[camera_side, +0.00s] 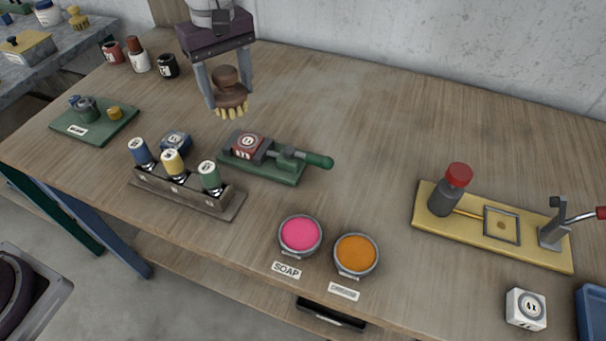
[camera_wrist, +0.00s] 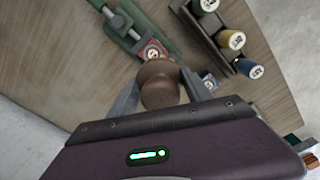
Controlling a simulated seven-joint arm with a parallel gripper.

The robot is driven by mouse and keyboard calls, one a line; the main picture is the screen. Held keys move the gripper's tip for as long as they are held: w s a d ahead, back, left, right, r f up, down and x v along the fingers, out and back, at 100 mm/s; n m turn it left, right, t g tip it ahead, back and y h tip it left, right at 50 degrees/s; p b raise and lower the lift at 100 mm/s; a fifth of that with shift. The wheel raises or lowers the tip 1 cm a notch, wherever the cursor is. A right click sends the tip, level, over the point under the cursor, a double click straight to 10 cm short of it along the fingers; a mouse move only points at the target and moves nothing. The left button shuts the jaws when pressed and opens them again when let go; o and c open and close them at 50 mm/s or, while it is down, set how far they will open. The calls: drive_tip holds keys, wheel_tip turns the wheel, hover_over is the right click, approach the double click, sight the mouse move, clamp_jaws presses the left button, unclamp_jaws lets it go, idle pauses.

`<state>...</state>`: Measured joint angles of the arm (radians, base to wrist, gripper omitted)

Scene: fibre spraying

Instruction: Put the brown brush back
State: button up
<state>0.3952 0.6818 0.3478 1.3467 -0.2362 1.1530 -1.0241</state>
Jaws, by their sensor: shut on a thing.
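The brown brush (camera_side: 230,92), with a rounded brown handle and pale yellow bristles pointing down, is in my gripper (camera_side: 231,97). The two grey fingers are shut on it from both sides. It is held in the air over the back left part of the table. In the wrist view the brush's brown knob (camera_wrist: 159,84) sits between the fingers (camera_wrist: 160,92), and its bristles are hidden there.
A green clamp fixture (camera_side: 265,168) and a rack of several bottles (camera_side: 190,195) stand in front of the brush. Soap bowl (camera_side: 300,234) and orange bowl (camera_side: 356,254) sit near the front edge. Several jars (camera_side: 138,60) are at back left. The table's back middle is clear.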

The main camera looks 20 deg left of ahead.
drive_tip(key=s+d+f+m, duration=0.1)
drive_tip(key=s+d+m, duration=0.3)
drive_tip(key=d+m, duration=0.55)
drive_tip(key=s+d+f+m, duration=0.1)
drive_tip(key=s+d+m, duration=0.2)
drive_tip(key=d+m, duration=0.7)
drive_tip(key=d+f+n, duration=0.1)
drive_tip(key=f, duration=0.2)
drive_tip(key=d+f+n, duration=0.1)
drive_tip(key=f, duration=0.2)
drive_tip(key=d+f+n, duration=0.1)
drive_tip(key=f, duration=0.2)
drive_tip(key=shift+s+d+f, duration=0.2)
drive_tip(key=shift+s+d, duration=0.05)
drive_tip(key=shift+s, duration=0.05)
drive_tip(key=shift+f, duration=0.35)
drive_tip(key=shift+f, duration=0.15)
drive_tip(key=o, duration=1.6)
wheel_tip(320, 180, up, 12)
drive_tip(key=shift+r, duration=0.2)
